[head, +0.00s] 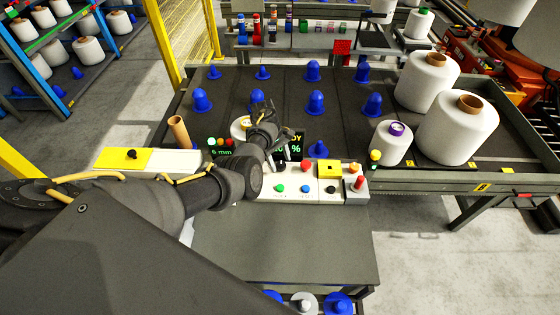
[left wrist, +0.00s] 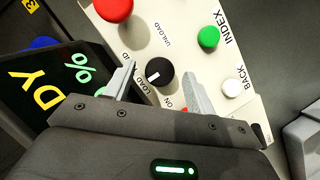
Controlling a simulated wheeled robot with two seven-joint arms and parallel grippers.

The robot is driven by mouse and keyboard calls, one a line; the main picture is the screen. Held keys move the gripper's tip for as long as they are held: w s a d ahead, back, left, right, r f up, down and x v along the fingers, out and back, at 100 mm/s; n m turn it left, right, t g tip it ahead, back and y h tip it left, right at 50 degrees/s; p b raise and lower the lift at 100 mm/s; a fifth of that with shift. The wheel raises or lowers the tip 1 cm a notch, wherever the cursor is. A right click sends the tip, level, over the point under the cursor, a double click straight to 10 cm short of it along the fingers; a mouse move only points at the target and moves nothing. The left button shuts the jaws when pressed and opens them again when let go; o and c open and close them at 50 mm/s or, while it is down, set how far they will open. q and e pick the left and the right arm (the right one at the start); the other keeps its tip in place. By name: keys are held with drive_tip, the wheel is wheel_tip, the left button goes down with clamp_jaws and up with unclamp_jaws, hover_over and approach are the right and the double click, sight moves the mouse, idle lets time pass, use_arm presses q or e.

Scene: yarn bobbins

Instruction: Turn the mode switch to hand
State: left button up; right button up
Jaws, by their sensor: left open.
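The mode switch, a round black knob (left wrist: 159,73) with a short white mark on its lower left side, shows in the left wrist view on a cream panel. Lettering around it includes LOAD and UNLOAD; other words are partly hidden. My left gripper (left wrist: 159,68) is open, with one finger on each side of the knob and a gap to each. My right gripper is not in view.
A red button (left wrist: 113,8), a green button (left wrist: 208,37) marked INDEX and a white button (left wrist: 232,87) are close to the knob. A display (left wrist: 58,85) stands at the left. Blue pegs, white yarn bobbins (head: 458,128) and a cardboard tube (head: 179,131) are on the table behind.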

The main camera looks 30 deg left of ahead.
use_arm(q)
drive_tip(key=shift+d+f, duration=0.15)
drive_tip(key=shift+f, duration=0.25)
drive_tip(key=c, duration=1)
drive_tip(key=shift+o, duration=0.2)
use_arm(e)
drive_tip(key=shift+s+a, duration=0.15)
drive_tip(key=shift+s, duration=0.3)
use_arm(q)
drive_tip(key=shift+m, duration=0.4)
drive_tip(key=m+g, duration=0.1)
drive_tip(key=m, duration=0.1)
drive_tip(key=shift+m+y, duration=0.4)
drive_tip(key=m, duration=0.2)
drive_tip(key=m+g+y+b, duration=0.1)
drive_tip(key=m, duration=0.2)
drive_tip(key=shift+w+d+g+y, duration=0.15)
drive_tip(key=shift+g+y, duration=0.15)
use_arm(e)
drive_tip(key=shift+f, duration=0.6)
